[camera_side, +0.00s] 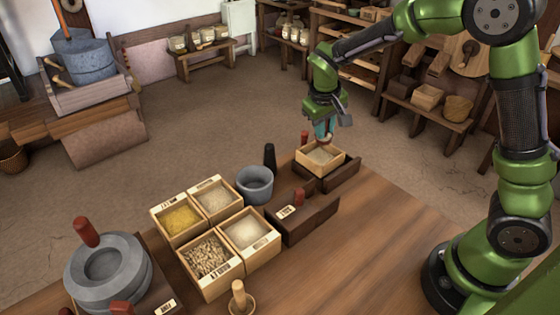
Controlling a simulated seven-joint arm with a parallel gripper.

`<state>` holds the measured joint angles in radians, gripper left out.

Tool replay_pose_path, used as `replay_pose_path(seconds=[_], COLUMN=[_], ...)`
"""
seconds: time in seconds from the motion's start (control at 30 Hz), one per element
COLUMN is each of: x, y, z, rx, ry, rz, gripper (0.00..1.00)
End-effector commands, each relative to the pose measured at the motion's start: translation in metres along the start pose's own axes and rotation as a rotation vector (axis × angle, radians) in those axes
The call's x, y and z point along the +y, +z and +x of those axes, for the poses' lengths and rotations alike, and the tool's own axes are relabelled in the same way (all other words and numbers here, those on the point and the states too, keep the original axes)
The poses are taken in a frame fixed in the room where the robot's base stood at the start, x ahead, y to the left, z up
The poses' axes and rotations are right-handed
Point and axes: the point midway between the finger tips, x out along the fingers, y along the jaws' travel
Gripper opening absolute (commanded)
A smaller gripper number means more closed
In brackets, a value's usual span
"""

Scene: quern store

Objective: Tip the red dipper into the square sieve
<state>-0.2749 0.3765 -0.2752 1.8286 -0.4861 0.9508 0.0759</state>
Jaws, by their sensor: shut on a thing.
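The square sieve (341,164) is a light wooden frame with a pale inside, resting at a dark wooden stand near the table's back edge. My gripper (325,133) is just above the sieve, pointing down. It is shut on a small reddish-brown thing (325,142), low between the fingers and over the sieve's back part. The fingers hide most of this thing, so I cannot tell for certain that it is the red dipper, or whether it is tilted. A red upright knob (304,137) shows just behind the sieve's left corner.
A second dark stand (312,219) with a red knob (299,196) is in front. A grey bowl (255,186), a black pestle-like piece (269,157) and several filled wooden boxes (178,238) stand left. A stone quern (125,285) is front left. The table's right part is clear.

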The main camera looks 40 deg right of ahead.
Motion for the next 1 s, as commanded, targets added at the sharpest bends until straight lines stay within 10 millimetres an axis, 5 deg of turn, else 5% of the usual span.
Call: replay_pose_path(seconds=[0.7, 1.0], x=[-0.024, -0.024], y=[0.019, 0.019], z=[0.015, 0.015], rx=[0.367, 0.41], ry=[0.461, 0.508], rz=[-0.006, 0.003], gripper=[0.0, 0.0])
